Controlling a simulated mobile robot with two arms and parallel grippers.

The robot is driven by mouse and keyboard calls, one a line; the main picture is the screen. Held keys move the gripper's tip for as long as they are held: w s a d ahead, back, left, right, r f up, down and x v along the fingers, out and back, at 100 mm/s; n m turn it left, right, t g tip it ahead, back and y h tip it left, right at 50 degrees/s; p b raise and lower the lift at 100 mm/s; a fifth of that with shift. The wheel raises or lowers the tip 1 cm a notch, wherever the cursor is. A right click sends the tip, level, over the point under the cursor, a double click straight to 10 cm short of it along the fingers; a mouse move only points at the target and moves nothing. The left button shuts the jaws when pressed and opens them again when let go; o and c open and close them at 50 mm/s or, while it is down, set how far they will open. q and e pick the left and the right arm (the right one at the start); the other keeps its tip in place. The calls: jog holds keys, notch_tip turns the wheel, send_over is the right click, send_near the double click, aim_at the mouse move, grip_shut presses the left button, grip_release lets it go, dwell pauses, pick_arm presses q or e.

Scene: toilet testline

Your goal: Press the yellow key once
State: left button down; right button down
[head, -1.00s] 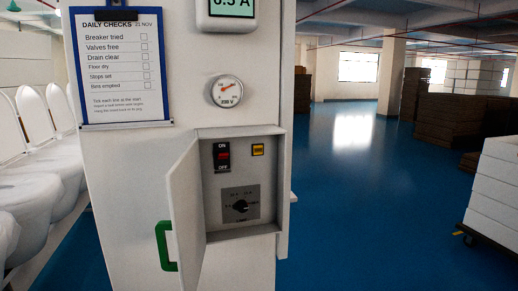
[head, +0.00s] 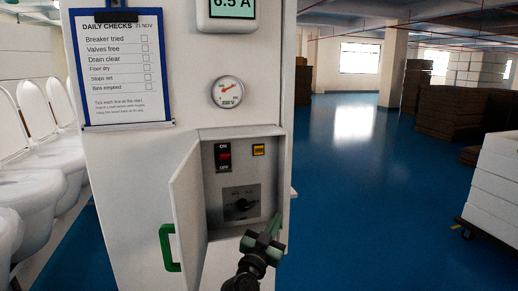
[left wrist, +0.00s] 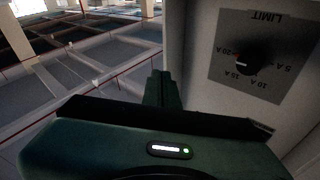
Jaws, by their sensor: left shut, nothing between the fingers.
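The yellow key (head: 258,150) is a small square button at the upper right inside the open cabinet box (head: 222,231). My left gripper (head: 271,226) is in front of the lower right of the box, below the yellow key and apart from it. Its green fingers are shut and empty. In the left wrist view the gripper (left wrist: 163,88) shows from behind, with its fingers close beside the dial panel. The yellow key does not show in that view. My right gripper is not in view.
Left of the key is a breaker switch (head: 223,156); below is a limit dial (head: 242,204), also in the left wrist view (left wrist: 246,62). The box door (head: 188,215), with a green handle (head: 168,248), stands open to the left. A gauge (head: 228,92) sits above.

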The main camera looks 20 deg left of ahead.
aim_at(259, 150)
pick_arm(q)
notch_tip(259, 150, up, 17)
jog(key=s+a+t+y, duration=0.1)
jog(key=t, duration=0.2)
jog(key=shift+s+a+t+p, duration=0.3)
jog(key=shift+a+p, duration=0.05)
jog(key=shift+p, duration=0.1)
jog(key=w+a+b, duration=0.1)
jog(key=w+b, duration=0.1)
jog(key=w+a+b, duration=0.2)
jog(key=w+b, duration=0.1)
jog(key=w+a+b, duration=0.2)
jog(key=shift+w+b, duration=0.15)
jog(key=shift+b, duration=0.2)
dwell(1.4)
